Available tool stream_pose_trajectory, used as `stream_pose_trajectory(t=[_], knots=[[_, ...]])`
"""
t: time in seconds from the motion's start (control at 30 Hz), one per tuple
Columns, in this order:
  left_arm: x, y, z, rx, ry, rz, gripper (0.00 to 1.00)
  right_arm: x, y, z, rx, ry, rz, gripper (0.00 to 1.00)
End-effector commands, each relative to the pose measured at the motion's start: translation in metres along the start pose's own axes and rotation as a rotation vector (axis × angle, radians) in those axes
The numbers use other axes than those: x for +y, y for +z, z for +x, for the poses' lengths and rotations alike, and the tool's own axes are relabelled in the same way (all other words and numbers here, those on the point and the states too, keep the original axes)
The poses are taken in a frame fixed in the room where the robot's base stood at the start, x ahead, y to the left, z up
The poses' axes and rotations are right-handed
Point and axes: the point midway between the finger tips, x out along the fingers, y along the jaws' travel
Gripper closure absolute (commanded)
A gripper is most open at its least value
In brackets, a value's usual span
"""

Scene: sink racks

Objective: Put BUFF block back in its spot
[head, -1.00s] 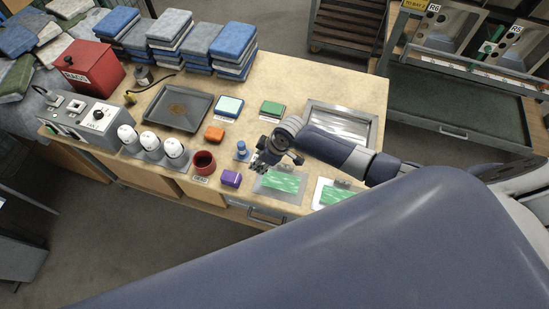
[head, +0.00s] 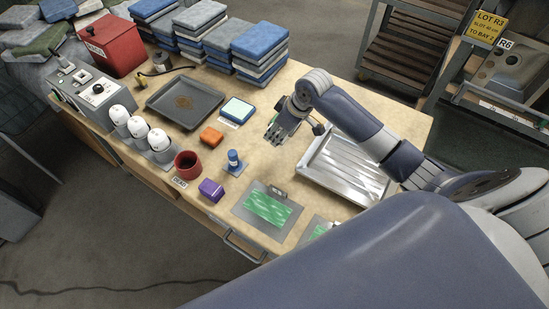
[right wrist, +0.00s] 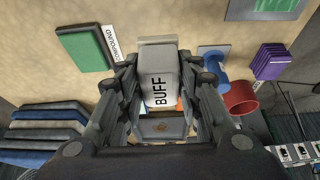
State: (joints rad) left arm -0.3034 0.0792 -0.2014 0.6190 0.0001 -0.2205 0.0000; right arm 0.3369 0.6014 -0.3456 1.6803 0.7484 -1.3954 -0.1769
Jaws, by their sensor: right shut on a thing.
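My right gripper (head: 274,138) hangs over the bench, right of the orange block (head: 211,137). In the right wrist view, its jaws (right wrist: 164,104) are shut on a pale grey block lettered BUFF, the BUFF block (right wrist: 160,82). In the head view the block cannot be made out clearly between the fingers. A green block (right wrist: 85,48) beside a COMPOUND label shows left of the jaws in the wrist view; my arm seems to hide it in the head view. My left gripper is not in view.
On the bench are a black tray (head: 160,108), a blue pad with a pale top (head: 237,108), a blue-handled tool (head: 234,165), a red cup (head: 187,163), a purple block (head: 211,190), a green board (head: 267,210) and a metal tray (head: 345,175). Stacked cloths stand behind.

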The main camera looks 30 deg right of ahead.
Motion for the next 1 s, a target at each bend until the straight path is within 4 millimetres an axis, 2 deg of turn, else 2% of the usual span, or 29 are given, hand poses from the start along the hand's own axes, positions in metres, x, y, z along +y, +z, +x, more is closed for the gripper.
stream_pose_trajectory(t=[0.2,0.6,0.7,1.0], knots=[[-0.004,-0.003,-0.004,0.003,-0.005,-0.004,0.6,-0.001,0.017,0.035,-0.005,-0.003,0.005,0.9],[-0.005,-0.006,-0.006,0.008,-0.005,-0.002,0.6,-0.001,0.035,0.082,-0.004,-0.002,0.003,0.9],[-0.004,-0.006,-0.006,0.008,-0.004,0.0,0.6,0.0,0.038,0.088,-0.002,-0.001,0.002,0.9],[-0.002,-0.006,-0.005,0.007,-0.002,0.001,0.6,0.0,0.039,0.09,-0.002,0.0,0.001,0.9]])
